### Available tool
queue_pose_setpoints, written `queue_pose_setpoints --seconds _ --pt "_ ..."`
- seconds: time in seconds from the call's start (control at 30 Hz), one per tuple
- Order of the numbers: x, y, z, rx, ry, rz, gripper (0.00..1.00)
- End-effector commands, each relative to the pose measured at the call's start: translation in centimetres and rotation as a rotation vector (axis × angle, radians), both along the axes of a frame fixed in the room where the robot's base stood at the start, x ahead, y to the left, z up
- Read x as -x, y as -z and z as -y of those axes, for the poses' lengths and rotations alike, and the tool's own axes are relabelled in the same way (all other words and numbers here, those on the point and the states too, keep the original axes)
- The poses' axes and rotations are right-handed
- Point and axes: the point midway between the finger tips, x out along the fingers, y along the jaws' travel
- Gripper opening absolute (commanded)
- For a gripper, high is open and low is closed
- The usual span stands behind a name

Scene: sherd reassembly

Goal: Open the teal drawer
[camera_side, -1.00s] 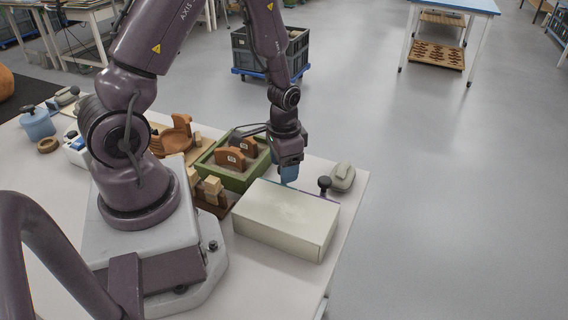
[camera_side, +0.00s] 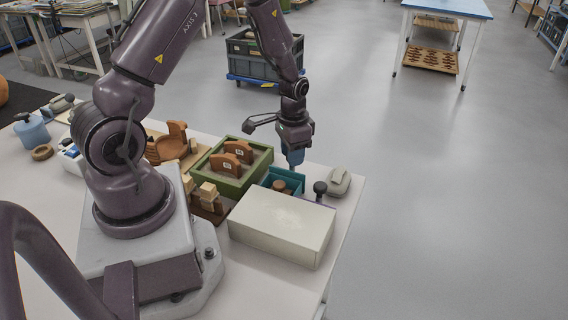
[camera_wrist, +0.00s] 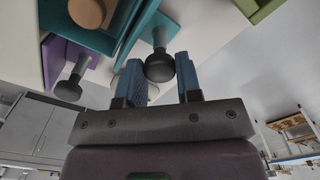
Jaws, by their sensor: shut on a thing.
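The teal drawer (camera_side: 268,177) stands pulled out at the far side of the cream cabinet (camera_side: 282,225). A brown round thing (camera_side: 279,186) lies inside it; it also shows in the wrist view (camera_wrist: 87,13). In the wrist view the teal drawer (camera_wrist: 148,22) carries a dark round knob (camera_wrist: 160,68). My gripper (camera_wrist: 161,80) is shut on that knob, with one blue finger at each side. In the side view my gripper (camera_side: 295,160) points down at the drawer's outer end, and the teal knob is hidden there.
A purple drawer (camera_wrist: 55,58) with its own dark knob (camera_wrist: 68,90) is beside the teal one. A grey lidded thing (camera_side: 338,181) stands close by on the right. A green tray (camera_side: 240,182) with brown sherds lies to the left. Table edge is near on the right.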

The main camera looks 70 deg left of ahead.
Motion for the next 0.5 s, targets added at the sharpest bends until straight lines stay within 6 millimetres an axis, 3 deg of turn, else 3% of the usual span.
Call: queue_pose_setpoints --seconds 0.4,0.43,0.5 --pt "-0.84 -0.03 -0.76 0.0 0.003 0.001 0.0" --pt "-0.83 -0.03 -0.76 0.0 0.003 0.001 0.37" --pt "-0.82 -0.03 -0.76 0.0 0.003 0.001 0.53"
